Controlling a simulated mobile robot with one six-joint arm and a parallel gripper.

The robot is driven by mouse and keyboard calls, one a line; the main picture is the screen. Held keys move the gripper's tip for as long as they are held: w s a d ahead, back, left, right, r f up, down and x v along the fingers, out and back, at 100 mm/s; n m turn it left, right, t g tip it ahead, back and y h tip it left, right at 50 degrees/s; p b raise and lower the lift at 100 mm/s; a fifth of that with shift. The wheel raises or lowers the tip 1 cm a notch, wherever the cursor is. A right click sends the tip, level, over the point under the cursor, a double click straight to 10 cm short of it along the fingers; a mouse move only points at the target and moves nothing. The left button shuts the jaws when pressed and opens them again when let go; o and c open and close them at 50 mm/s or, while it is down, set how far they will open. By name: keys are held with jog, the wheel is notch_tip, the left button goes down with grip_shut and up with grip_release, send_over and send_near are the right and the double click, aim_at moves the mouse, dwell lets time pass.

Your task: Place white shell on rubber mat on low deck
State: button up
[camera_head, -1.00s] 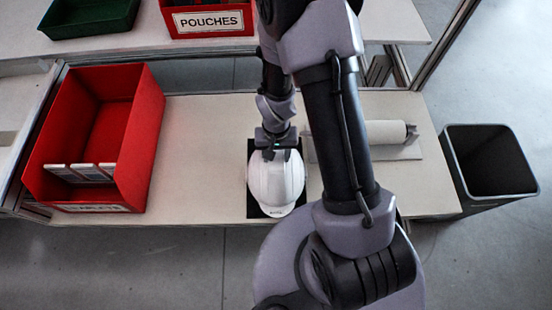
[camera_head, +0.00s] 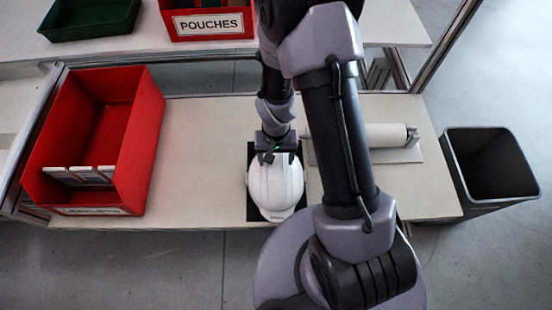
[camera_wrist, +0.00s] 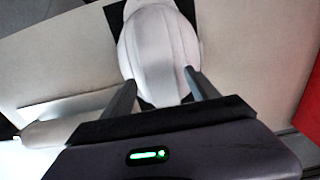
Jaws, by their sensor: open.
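The white shell (camera_head: 275,188) sits dome up on the black rubber mat (camera_head: 252,213) on the low deck (camera_head: 205,160). The mat's dark edges show around it. My gripper (camera_head: 278,157) is just above the shell's back end. In the wrist view, the white shell (camera_wrist: 158,50) lies beyond and between the two spread fingers of my gripper (camera_wrist: 160,92), with the mat (camera_wrist: 113,14) around it. The fingers are open. I cannot tell whether a fingertip still touches the shell.
A red bin (camera_head: 95,140) holding several leaflets stands left on the deck. A white roll on a holder (camera_head: 385,134) lies right of the mat. A dark waste bin (camera_head: 488,165) stands on the floor at right. A red pouches bin (camera_head: 208,20) and a green tray (camera_head: 90,17) are on the upper shelf.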

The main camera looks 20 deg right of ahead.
notch_tip(320, 180, up, 23)
jog(key=t+p, duration=0.2)
jog(key=p, duration=0.2)
jog(key=s+a+r+t+y, duration=0.1)
jog(key=s+a+r+t, duration=0.1)
jog(key=s+r, duration=0.4)
jog(key=s+a+r+t+y, duration=0.1)
jog(key=s+r, duration=0.4)
jog(key=r, duration=0.5)
jog(key=shift+s+a+r+m+t, duration=0.15)
jog(key=shift+s+a+m+t, duration=0.25)
jog(key=shift+a, duration=0.15)
